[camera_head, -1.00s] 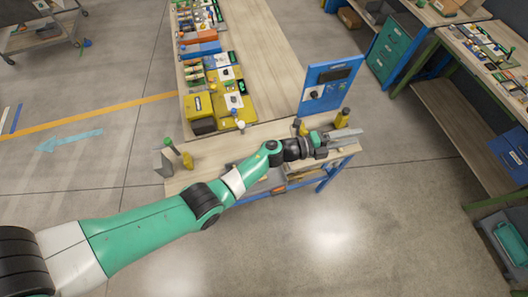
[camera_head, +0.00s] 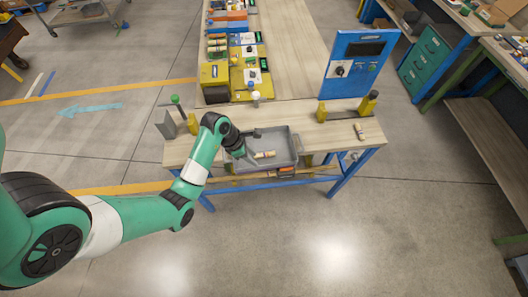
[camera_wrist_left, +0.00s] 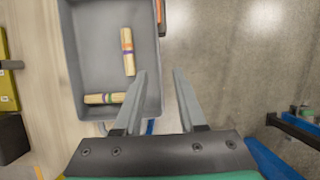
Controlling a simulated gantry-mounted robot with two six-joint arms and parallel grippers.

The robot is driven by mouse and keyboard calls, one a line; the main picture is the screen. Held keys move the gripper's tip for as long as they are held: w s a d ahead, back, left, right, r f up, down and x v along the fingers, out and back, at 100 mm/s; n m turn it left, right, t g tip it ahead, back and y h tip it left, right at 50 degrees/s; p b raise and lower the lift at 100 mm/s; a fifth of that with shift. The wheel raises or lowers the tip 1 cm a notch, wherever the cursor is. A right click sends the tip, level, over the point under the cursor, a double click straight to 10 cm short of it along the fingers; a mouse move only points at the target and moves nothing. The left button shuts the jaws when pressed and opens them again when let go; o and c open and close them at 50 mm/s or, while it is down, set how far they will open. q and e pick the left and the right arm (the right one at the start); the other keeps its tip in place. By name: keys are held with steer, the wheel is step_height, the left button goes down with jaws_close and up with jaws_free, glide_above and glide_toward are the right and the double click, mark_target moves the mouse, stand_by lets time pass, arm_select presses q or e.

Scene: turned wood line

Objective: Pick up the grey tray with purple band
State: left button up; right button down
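A grey tray (camera_head: 287,138) sits at the front edge of the wooden table; it also shows in the left wrist view (camera_wrist_left: 86,55). Two light wooden turned pieces lie in it in the wrist view. One (camera_wrist_left: 128,62) lies lengthwise and has a purple band and an orange tint near its middle. The other (camera_wrist_left: 95,99) lies crosswise by the near wall, with purplish and green bands. I see no purple band on the tray itself. My left gripper (camera_wrist_left: 159,74) is open and empty, its fingers straddling the tray's side wall in the picture. In the head view it (camera_head: 238,150) is at the tray's left end.
Another wooden piece (camera_head: 359,131) lies at the table's right end. A grey plate (camera_head: 166,124) and a yellow post (camera_head: 193,124) stand at the left end. Open floor lies in front.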

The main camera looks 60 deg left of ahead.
mark_target(265, 166)
arm_select(q)
steer(key=b+x, duration=0.1)
steer(key=x, duration=0.2)
steer(key=b+x, duration=0.1)
steer(key=x, duration=0.3)
steer(key=b+x, duration=0.1)
steer(key=x, duration=0.2)
steer(key=shift+w, duration=0.4)
jaws_close()
stand_by(0.9)
